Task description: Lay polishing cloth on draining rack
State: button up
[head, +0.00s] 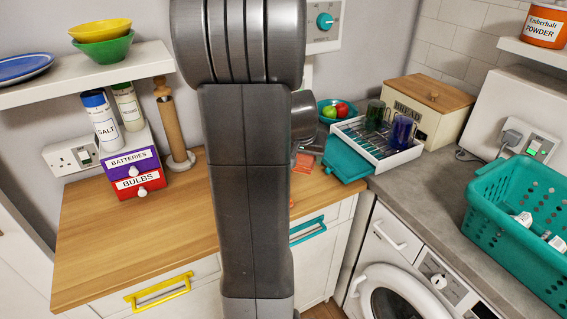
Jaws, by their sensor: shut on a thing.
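The draining rack (408,157) is a white frame with dark slats on the back of the worktop, right of centre. Two tumblers stand at its right end, a dark green one (375,115) and a blue one (401,131). My gripper (308,150) shows only in part, beside my own arm and left of the rack. It is shut on a small orange-red piece, which looks like the polishing cloth (303,164). My arm hides part of the cloth and most of the grip. Whether the cloth touches the worktop cannot be told.
A teal flat item (345,160) lies at the rack's left front. A fruit bowl (327,118) stands behind, and a bread bin (432,108) to the right. A teal basket (520,225) fills the right side. The wooden worktop (130,235) is clear at left front.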

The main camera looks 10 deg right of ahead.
aim_at(305, 185)
notch_tip(305, 185, down, 9)
jog(key=shift+s+r+b, duration=0.1)
jog(key=shift+r+b, duration=0.1)
jog(key=shift+b, duration=0.2)
jog(key=shift+f, duration=0.2)
jog(key=o, duration=0.6)
jog(key=shift+r, duration=0.15)
